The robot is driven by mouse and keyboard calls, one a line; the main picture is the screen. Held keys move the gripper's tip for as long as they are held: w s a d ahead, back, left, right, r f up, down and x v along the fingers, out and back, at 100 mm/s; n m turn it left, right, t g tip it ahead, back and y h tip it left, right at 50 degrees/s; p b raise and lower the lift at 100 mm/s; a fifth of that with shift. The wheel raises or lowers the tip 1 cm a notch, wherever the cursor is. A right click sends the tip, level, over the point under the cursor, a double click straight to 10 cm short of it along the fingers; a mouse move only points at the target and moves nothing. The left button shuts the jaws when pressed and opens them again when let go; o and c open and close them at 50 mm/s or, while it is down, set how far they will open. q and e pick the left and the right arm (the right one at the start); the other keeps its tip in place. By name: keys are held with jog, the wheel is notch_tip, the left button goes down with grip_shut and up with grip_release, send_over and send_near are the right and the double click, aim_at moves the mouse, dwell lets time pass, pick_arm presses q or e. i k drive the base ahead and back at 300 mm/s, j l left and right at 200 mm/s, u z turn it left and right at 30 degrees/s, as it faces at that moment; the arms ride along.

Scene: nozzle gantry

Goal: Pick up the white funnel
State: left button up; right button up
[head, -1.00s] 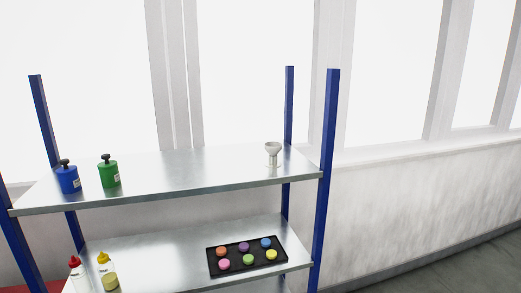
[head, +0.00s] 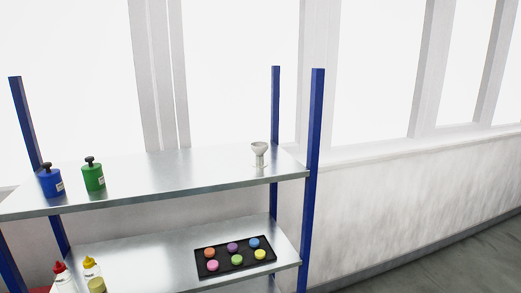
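The white funnel (head: 259,153) stands upright on the top shelf (head: 170,178) of a metal rack, near the shelf's right end. Its wide cup is at the top and a narrower stem goes down to a base. Nothing touches it. Neither of my grippers shows in the head view.
A blue container (head: 50,182) and a green container (head: 93,176) stand at the top shelf's left. Below, a black tray (head: 205,270) holds several coloured round pieces, with bottles (head: 91,268) at left. Blue posts (head: 314,150) flank the shelves. The top shelf's middle is clear.

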aim_at(259, 148)
jog(key=i+l+u, duration=0.1)
jog(key=l, duration=0.25)
jog(key=i+l+u, duration=0.1)
jog(key=l, duration=0.25)
jog(key=i+l+u, duration=0.15)
jog(key=l, duration=0.2)
jog(key=i+l+u, duration=0.1)
jog(key=l, duration=0.3)
